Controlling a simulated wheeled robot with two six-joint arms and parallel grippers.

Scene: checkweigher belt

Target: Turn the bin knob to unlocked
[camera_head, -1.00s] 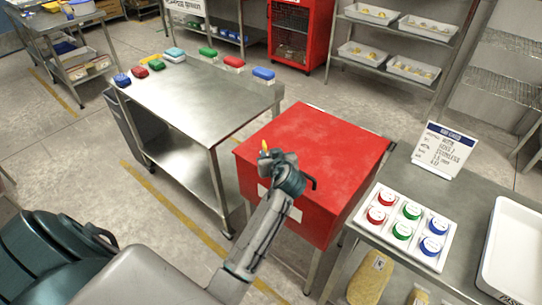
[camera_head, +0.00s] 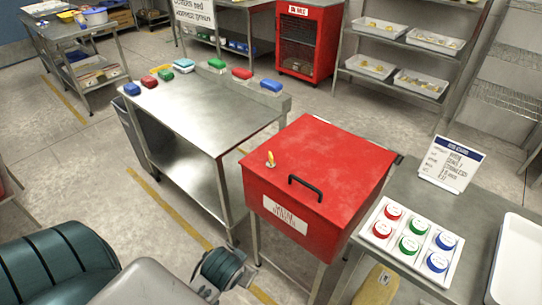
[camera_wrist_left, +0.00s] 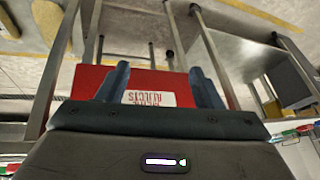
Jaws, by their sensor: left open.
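The red bin (camera_head: 330,160) stands in the middle of the head view with its lid down. A black handle (camera_head: 306,187) is to the right of the knob, and a white label (camera_head: 285,215) is on the front face. My right gripper is out of view.
A steel table (camera_head: 185,110) with coloured blocks along its edges stands left of the bin. A bench to the right holds a tray of red, green and blue round pieces (camera_head: 408,240), a sign (camera_head: 449,165) and a white tray (camera_head: 515,262).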

